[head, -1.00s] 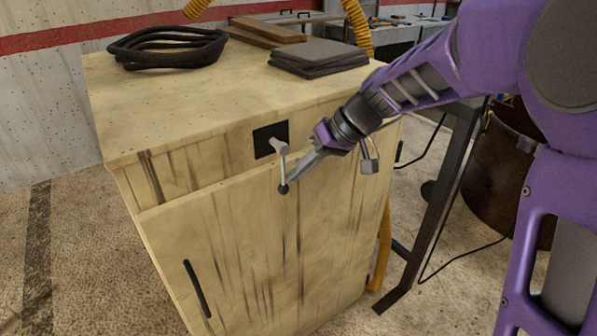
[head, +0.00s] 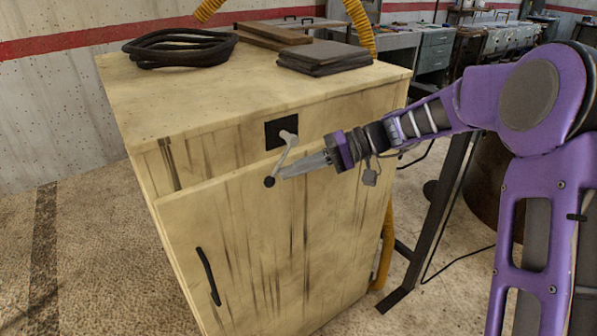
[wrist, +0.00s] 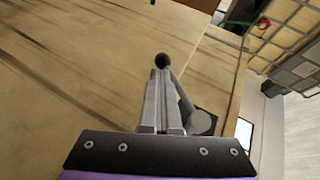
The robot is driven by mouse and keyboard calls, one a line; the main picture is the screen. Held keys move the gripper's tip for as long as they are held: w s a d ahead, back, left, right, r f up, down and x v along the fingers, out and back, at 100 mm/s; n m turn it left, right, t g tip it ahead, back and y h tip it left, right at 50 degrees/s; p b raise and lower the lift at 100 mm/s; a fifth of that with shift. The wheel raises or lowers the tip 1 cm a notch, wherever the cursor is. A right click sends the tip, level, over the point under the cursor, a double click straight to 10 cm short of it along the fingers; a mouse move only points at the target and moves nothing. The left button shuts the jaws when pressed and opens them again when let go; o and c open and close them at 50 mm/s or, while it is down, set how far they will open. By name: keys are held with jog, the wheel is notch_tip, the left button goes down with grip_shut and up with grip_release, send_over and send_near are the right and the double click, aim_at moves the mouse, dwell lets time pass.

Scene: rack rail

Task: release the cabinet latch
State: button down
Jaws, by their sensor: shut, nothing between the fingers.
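The latch is a grey lever (head: 287,155) on a black plate (head: 281,131) in the cabinet's front, above the door (head: 235,240). It slants down to the left and ends in a black knob (head: 269,181). My gripper (head: 281,173) is shut and empty. It reaches in from the right, its tips at the lever's lower end by the knob. In the wrist view the shut fingers (wrist: 161,85) point at the knob (wrist: 162,60), and the lever (wrist: 184,104) runs to their right. They appear to touch; the exact contact is unclear.
A black bar handle (head: 208,276) is on the door's left side. Coiled black hose (head: 180,47), dark slabs (head: 325,57) and boards (head: 273,35) lie on the cabinet top (head: 215,95). A yellow hose (head: 385,245) and dark stand (head: 440,215) are to the right.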

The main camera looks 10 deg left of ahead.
aim_at(274, 163)
jog(key=shift+s+a+r+m+g+y, duration=0.5)
jog(key=shift+m+y, duration=0.35)
jog(key=shift+y, duration=0.65)
jog(key=shift+s+a+r+m+g+y, duration=0.5)
jog(key=shift+m+y, duration=0.4)
jog(key=shift+y, duration=0.6)
jog(key=shift+s+a+r+m+g+y, duration=0.4)
jog(key=shift+s+r+m+y, duration=0.35)
jog(key=shift+y, duration=0.75)
jog(key=shift+w+f+p, duration=0.1)
jog(key=shift+w+p, duration=0.05)
jog(key=shift+p, duration=0.15)
jog(key=f+b, duration=0.2)
jog(key=f, duration=0.1)
jog(key=f+b, duration=0.1)
jog(key=f, duration=0.1)
jog(key=shift+d+f, duration=0.1)
jog(key=shift+d, duration=0.25)
jog(key=r+v, duration=0.1)
jog(key=v, duration=0.8)
jog(key=shift+d+p, duration=0.45)
jog(key=shift+d, duration=0.05)
